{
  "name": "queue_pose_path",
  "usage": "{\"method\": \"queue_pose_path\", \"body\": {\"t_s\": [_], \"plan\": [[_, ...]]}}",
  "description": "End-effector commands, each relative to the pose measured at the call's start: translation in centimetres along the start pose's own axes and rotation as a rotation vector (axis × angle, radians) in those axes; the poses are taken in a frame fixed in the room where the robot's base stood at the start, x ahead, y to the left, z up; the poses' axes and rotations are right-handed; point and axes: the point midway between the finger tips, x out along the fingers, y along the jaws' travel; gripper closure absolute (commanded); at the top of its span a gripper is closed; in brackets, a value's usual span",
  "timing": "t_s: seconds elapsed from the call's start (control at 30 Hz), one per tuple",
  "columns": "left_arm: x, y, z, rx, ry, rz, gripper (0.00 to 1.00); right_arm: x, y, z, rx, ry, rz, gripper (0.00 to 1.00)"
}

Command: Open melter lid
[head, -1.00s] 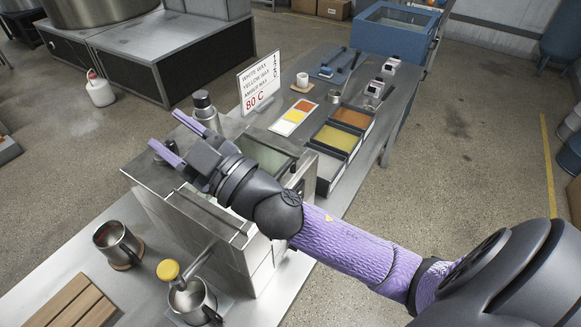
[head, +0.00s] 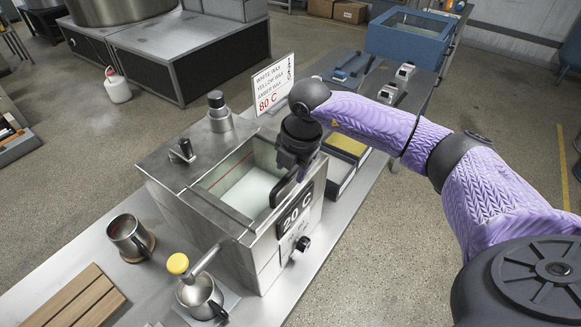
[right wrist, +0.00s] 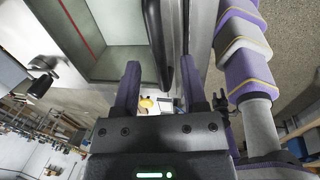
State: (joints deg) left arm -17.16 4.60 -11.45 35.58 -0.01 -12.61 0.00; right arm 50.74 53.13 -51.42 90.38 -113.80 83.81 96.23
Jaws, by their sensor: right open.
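The melter (head: 215,245) is a steel box with a "20 C" display on its front. Its square opening (head: 243,186) shows pale greenish walls, a red line and a whitish bottom; I cannot tell whether a clear lid covers it. A long black handle (right wrist: 162,40) runs along one side of the opening in the right wrist view. My right gripper (head: 292,178) is over the melter's right edge, pointing down. In the right wrist view its open fingers (right wrist: 161,75) straddle the handle's line; contact cannot be told. My left gripper is out of view.
A steel cup (head: 130,237) stands left of the melter. Another cup (head: 200,297) stands under the yellow-knobbed spout (head: 178,264). A black knob (head: 183,149) stands on the melter top. The wax sign (head: 272,85) and wax trays (head: 348,142) are behind. A wooden rack (head: 70,300) lies front left.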

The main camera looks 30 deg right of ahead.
Motion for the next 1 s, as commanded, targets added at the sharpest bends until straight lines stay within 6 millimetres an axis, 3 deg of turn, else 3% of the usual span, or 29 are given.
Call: {"method": "queue_pose_path", "body": {"t_s": [0.1, 0.33, 0.6, 1.0], "plan": [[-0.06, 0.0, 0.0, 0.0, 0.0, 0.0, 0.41, 0.95, -0.02, -0.05, 0.0, 0.001, 0.0, 0.45], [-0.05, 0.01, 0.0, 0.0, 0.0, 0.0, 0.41, 1.1, -0.01, -0.05, -0.001, 0.001, 0.001, 0.45], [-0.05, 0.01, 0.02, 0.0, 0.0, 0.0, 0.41, 1.07, 0.0, -0.06, -0.002, 0.002, 0.001, 1.0], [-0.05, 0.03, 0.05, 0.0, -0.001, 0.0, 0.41, 1.04, 0.02, -0.07, -0.002, 0.002, 0.002, 1.0]]}}
